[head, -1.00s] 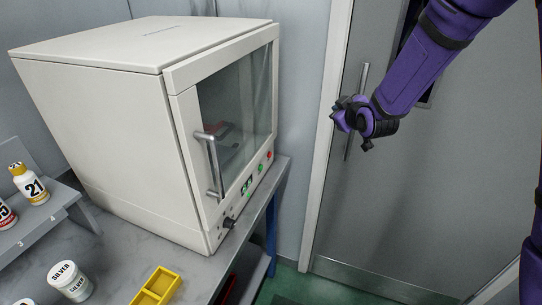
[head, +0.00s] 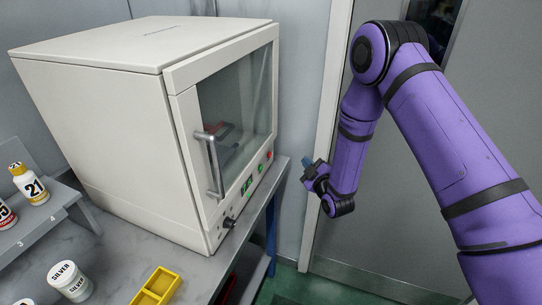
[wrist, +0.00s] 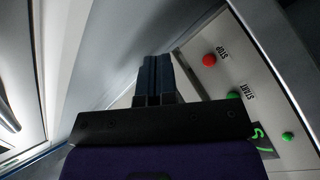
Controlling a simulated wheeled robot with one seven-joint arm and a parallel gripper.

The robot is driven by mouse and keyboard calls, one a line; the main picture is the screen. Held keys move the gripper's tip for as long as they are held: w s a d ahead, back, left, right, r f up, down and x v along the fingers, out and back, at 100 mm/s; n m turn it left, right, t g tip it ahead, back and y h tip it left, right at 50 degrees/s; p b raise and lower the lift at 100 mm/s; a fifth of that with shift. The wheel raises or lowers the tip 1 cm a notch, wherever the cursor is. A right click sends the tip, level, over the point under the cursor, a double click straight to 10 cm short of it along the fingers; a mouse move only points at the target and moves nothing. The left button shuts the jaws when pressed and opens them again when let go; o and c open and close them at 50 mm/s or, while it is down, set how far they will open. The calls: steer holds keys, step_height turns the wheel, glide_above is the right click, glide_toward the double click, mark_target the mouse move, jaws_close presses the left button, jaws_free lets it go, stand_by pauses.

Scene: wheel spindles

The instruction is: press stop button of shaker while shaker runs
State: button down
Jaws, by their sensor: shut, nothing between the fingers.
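The shaker (head: 100,120) is a large white box with a glass door, standing on the bench. Its front panel carries a red stop button (head: 270,155), a green start button (head: 261,168) and a small lit display (head: 246,186). In the wrist view the red stop button (wrist: 209,60) is labelled STOP and sits right of my fingers, with the green start button (wrist: 233,95) below it. My gripper (head: 307,163) is shut and empty, to the right of the panel and apart from it. Its closed dark fingers (wrist: 154,75) show in the wrist view. Inside the shaker, a reddish thing shows dimly.
A bar handle (head: 213,165) sticks out from the shaker door. A yellow tray (head: 157,287), a SILVER jar (head: 69,280) and a bottle marked 21 (head: 30,185) are on the left. A grey door (head: 400,240) stands behind my arm.

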mark_target(270, 155)
steer(key=shift+s+a+f, duration=0.1)
steer(key=shift+s+f, duration=0.1)
steer(key=shift+f, duration=0.2)
steer(key=shift+a, duration=0.1)
steer(key=w+a, duration=0.3)
steer(key=a, duration=0.5)
steer(key=shift+a, duration=0.2)
stand_by(2.2)
steer(key=shift+w+a, duration=0.15)
steer(key=shift+a, duration=0.05)
steer(key=shift+w+a, duration=0.15)
steer(key=shift+a, duration=0.3)
stand_by(1.0)
steer(key=shift+d, duration=0.1)
steer(key=shift+s+d, duration=0.3)
steer(key=shift+d, duration=0.45)
steer(key=shift+d, duration=0.1)
